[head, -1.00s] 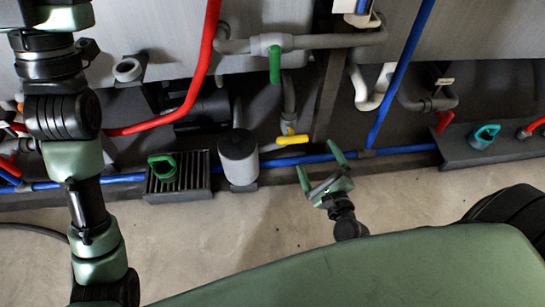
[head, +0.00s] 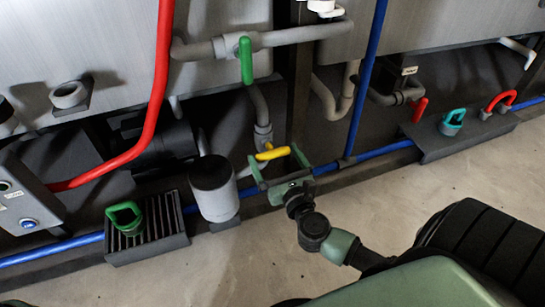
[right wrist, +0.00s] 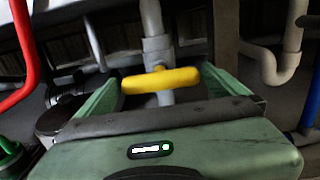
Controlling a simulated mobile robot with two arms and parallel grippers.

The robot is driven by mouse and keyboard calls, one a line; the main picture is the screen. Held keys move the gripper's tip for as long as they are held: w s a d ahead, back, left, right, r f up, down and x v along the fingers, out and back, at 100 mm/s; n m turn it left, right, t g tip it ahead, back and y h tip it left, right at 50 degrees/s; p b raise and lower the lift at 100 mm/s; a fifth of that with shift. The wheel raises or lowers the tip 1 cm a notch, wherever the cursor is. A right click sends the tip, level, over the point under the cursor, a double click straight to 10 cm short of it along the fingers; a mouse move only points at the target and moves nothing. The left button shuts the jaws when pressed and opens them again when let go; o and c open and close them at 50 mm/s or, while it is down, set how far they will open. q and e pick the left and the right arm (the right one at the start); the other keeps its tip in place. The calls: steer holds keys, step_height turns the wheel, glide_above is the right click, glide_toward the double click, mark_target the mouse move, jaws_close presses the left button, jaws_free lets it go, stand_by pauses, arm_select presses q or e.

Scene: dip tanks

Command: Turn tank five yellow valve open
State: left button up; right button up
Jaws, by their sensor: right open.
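The yellow valve handle (head: 272,154) sits low on a grey pipe under the tank, beside the grey canister. My right gripper (head: 277,164) is open, with its two green fingers on either side of the yellow handle. In the right wrist view the yellow handle (right wrist: 160,80) lies crosswise between the open fingers (right wrist: 158,84), with the grey pipe behind it. I cannot tell whether the fingers touch it. My left gripper is not in view.
A grey canister (head: 213,187) and a dark grate with a green handle (head: 125,217) stand left of the gripper. A blue pipe (head: 385,149) runs along the floor edge. A green-handled valve (head: 245,60) is above. The floor in front is clear.

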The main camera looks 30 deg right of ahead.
steer(key=shift+x, duration=0.75)
